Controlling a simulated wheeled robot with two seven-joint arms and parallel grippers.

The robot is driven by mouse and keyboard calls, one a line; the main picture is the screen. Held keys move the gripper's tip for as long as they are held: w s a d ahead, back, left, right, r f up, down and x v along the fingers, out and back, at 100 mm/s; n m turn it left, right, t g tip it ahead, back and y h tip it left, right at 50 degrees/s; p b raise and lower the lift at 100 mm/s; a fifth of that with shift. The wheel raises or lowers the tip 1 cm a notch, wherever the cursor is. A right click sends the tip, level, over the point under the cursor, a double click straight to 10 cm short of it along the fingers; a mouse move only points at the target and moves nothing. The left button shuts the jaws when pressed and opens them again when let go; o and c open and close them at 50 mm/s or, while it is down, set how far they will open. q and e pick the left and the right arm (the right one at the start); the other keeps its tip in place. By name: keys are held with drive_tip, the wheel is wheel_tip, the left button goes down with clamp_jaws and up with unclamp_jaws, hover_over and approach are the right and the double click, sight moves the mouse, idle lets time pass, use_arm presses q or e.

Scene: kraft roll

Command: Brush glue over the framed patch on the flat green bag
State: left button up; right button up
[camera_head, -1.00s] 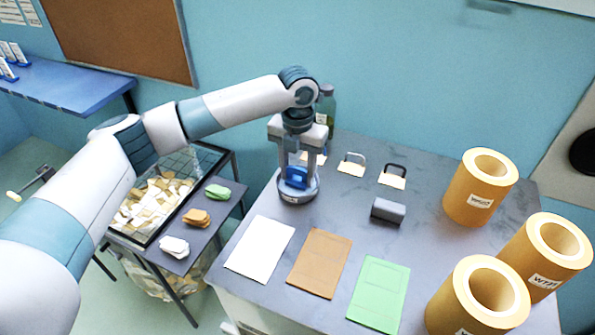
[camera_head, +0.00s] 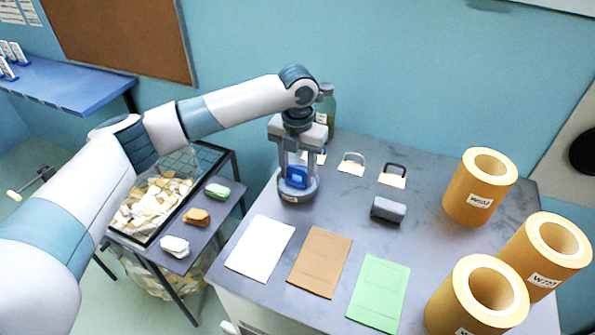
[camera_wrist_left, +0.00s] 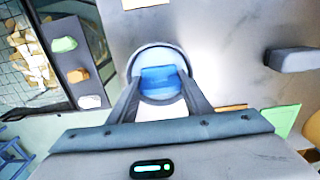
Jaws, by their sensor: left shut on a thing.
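The flat green bag (camera_head: 378,292) lies at the front of the grey table, right of a brown bag, with a faint outlined frame on it. Its corner also shows in the wrist view (camera_wrist_left: 281,120). My left gripper (camera_head: 297,178) points down at a round grey pot (camera_head: 299,197) at the table's back left. It is shut on the blue brush handle (camera_wrist_left: 158,80), which stands in the pot. The bristles are hidden inside the pot. My right gripper is out of view.
A white bag (camera_head: 260,246) and the brown bag (camera_head: 320,262) lie left of the green one. Large kraft rolls (camera_head: 480,187) crowd the right side. A side table (camera_head: 205,225) stands left.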

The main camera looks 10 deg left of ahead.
sight(298, 169)
use_arm(q)
drive_tip(key=shift+s, duration=0.1)
drive_tip(key=shift+r+p, duration=3.3)
drive_tip(key=shift+r, duration=0.2)
drive_tip(key=shift+f, duration=0.1)
